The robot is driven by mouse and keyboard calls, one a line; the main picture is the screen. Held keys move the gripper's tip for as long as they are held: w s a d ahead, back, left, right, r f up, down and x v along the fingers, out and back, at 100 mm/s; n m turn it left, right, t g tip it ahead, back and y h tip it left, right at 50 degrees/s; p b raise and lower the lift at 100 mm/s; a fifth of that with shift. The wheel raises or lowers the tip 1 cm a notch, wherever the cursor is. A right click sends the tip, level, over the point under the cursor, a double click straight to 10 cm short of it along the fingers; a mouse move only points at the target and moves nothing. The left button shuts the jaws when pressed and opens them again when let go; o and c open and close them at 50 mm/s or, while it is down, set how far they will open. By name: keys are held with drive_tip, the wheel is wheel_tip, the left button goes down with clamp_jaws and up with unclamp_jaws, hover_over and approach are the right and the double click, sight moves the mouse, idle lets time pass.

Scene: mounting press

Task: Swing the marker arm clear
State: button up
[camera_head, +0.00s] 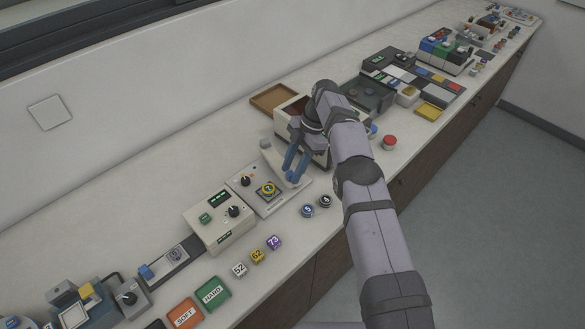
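A light grey station (245,176) with a dial and a yellow round piece (268,188) stands mid-counter. A pale grey bar (274,160), which looks like the marker arm, runs from a post at its back towards my gripper. My gripper (292,173) has blue fingers pointing down at the bar's front end, over the station's right side. The fingers appear slightly apart. I cannot tell whether they hold the bar's end, as the contact is small and partly hidden by the fingers.
A cream box with green displays (220,222) adjoins on the left. An open-topped box (290,112) stands behind my gripper. A red button (389,142) is right of my arm.

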drive_tip(key=shift+r, duration=0.15)
drive_tip(key=shift+r+b, duration=0.3)
drive_tip(key=shift+r, duration=0.3)
wheel_tip(320, 180, up, 9)
drive_tip(key=p, duration=0.6)
drive_tip(key=shift+f, duration=0.2)
drive_tip(key=shift+c, duration=0.6)
